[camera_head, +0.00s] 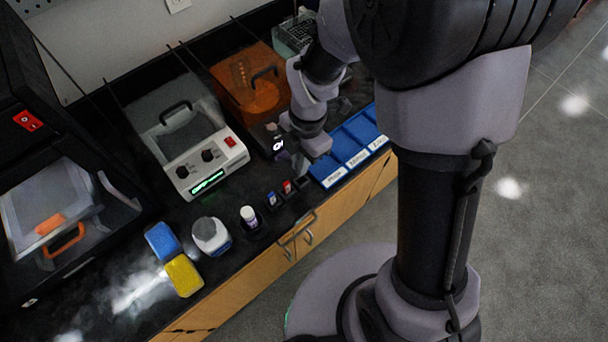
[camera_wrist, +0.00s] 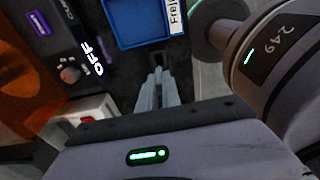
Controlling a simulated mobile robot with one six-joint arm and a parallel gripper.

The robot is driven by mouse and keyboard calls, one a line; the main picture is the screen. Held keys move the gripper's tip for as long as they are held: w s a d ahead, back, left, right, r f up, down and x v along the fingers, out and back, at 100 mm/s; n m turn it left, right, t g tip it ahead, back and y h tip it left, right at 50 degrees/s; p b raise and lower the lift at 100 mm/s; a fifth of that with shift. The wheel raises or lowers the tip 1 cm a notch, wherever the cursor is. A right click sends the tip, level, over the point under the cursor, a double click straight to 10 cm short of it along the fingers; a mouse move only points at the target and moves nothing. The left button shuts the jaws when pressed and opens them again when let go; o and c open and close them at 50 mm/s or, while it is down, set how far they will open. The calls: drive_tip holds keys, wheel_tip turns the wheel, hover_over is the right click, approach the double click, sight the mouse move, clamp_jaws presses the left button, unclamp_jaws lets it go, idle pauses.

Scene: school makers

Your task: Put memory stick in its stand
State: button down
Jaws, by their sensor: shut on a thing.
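My gripper (camera_wrist: 158,88) points down at the worktop with its fingers close together. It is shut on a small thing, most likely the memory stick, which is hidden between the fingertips. In the head view my gripper (camera_head: 301,160) is low over the black counter, left of the blue bins. Small dark stands are in a row just in front of it. One holds a blue piece (camera_head: 272,198) and one a red piece (camera_head: 287,186). A dark holder (camera_head: 303,181) is beside the red one; I cannot tell whether anything is in it.
Blue labelled bins (camera_head: 328,171) stand close to the right of my gripper. A white-lidded bottle (camera_head: 249,216), a round white jar (camera_head: 210,235) and a blue and yellow sponge pair (camera_head: 183,276) line the front edge. A grey machine (camera_head: 205,160) and an orange-lidded box (camera_head: 250,82) stand behind.

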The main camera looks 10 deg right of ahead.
wheel_tip(320, 180, down, 5)
drive_tip(key=shift+d+f+b, duration=0.1)
drive_tip(key=shift+b, duration=0.85)
drive_tip(key=shift+r, duration=0.2)
drive_tip(key=c, duration=2)
unclamp_jaws()
drive_tip(key=shift+f, duration=0.2)
drive_tip(key=o, duration=0.5)
drive_tip(key=shift+c, duration=0.2)
